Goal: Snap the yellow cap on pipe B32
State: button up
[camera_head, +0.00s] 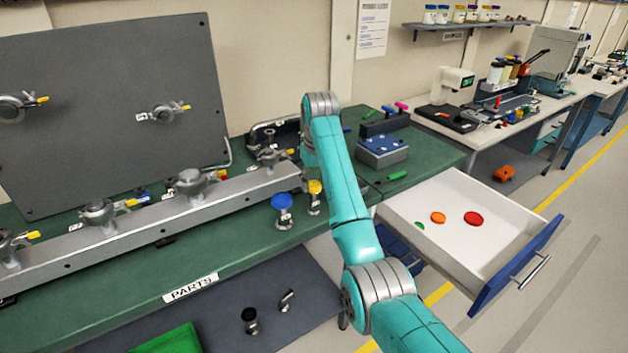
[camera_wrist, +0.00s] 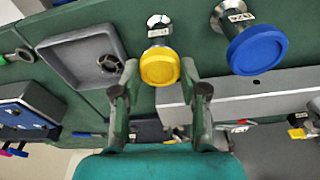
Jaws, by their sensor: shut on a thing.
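The yellow cap (camera_wrist: 160,68) sits between the fingertips of my gripper (camera_wrist: 159,72) in the wrist view, and my gripper is shut on it. In the head view the yellow cap (camera_head: 315,187) tops the pipe (camera_head: 315,206), partly beside my arm, which hides most of my gripper.
A blue-capped pipe (camera_wrist: 257,50) stands close beside the yellow one. A grey tray (camera_wrist: 80,57) is on the other side in the wrist view. A long metal rail with valves (camera_head: 190,182) runs behind. An open drawer (camera_head: 480,190) holds coloured caps at right.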

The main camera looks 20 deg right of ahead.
jog(key=shift+f, duration=0.2)
jog(key=o, duration=0.8)
